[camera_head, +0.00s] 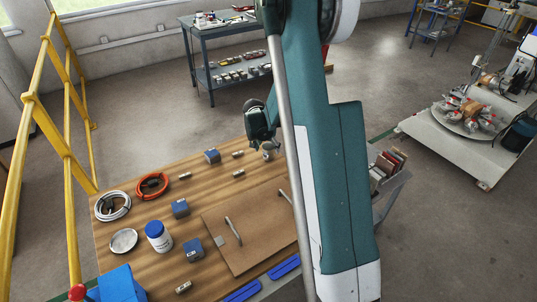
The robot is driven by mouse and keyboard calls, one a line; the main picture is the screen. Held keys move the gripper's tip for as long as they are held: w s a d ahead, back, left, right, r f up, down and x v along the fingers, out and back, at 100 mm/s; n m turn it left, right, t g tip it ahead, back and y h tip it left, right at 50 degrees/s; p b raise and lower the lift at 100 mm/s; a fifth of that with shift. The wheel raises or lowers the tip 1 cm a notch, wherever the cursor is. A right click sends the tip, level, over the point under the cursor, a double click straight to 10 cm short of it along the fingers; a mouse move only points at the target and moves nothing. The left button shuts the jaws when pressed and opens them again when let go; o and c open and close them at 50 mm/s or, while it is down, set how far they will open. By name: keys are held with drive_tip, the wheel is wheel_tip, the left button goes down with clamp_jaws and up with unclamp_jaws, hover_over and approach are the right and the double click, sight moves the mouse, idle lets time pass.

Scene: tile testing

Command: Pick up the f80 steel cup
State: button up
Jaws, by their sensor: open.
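My gripper (269,150) hangs at the far edge of the wooden table, partly hidden by my arm. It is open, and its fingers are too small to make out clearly. Several small steel cylinders lie about: one (238,154) just left of my gripper, one (239,174) a little nearer the front, one (184,175) farther left, and one (183,287) near the front edge. I cannot read their markings, so I cannot tell which is the f80 steel cup. My arm hides the table's right part.
Blue-grey blocks (180,208), a white jar with blue lid (158,237), a round dish (124,241), a white coil (113,206) and an orange coil (152,186) stand on the table (205,190). A brown board (255,245) covers its right front. A yellow railing (66,151) runs left.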

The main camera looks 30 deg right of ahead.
drive_tip(key=shift+b+x, duration=0.55)
drive_tip(key=shift+x, duration=1.55)
drive_tip(key=shift+a, duration=0.1)
drive_tip(key=shift+c, duration=0.2)
drive_tip(key=c, duration=1)
